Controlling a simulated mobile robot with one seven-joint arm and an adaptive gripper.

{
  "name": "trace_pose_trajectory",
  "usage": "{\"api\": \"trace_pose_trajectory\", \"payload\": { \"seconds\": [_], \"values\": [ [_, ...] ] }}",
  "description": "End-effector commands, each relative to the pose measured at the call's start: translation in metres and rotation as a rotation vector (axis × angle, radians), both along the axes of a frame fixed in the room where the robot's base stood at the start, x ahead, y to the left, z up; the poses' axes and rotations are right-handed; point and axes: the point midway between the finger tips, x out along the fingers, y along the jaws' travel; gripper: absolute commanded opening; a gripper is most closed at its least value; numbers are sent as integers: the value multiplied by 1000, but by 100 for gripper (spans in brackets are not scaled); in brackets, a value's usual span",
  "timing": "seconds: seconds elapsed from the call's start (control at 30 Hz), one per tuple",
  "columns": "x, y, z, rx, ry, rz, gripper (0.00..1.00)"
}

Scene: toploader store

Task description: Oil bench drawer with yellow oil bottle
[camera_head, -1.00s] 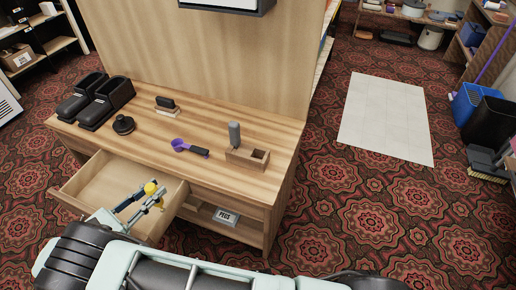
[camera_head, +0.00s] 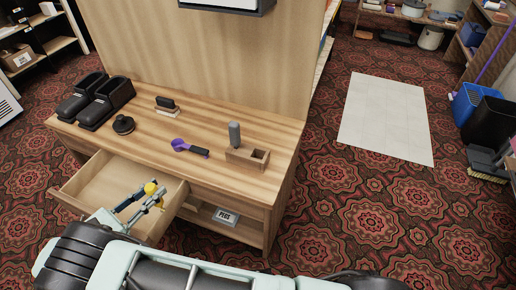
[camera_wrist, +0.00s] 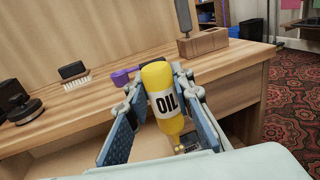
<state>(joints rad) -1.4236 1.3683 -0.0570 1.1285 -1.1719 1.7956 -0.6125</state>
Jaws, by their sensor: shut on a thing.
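The yellow oil bottle (camera_wrist: 160,77), with a white label reading OIL, is between the fingers of my gripper (camera_wrist: 152,105) in the wrist view. My gripper is shut on it. The bottle appears upside down in that view. In the head view my gripper (camera_head: 142,198) and the bottle's yellow end (camera_head: 151,189) are over the open bench drawer (camera_head: 103,190). The drawer is pulled out toward the lower left and its visible interior is bare. My arm hides the drawer's near right corner.
The bench top (camera_head: 150,137) bears black shoes (camera_head: 104,100), a brush (camera_head: 166,105), a round black-topped item (camera_head: 123,125), a purple scoop (camera_head: 189,148) and a wooden block (camera_head: 246,156) with a grey peg. A PEGS box (camera_head: 227,216) sits on the lower shelf.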

Motion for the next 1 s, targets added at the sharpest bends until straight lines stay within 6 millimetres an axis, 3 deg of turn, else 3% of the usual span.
{"api": "trace_pose_trajectory", "payload": {
  "seconds": [1.0],
  "values": [
    [0, 0, 23, 1, -1, 0, 0]
  ]
}}
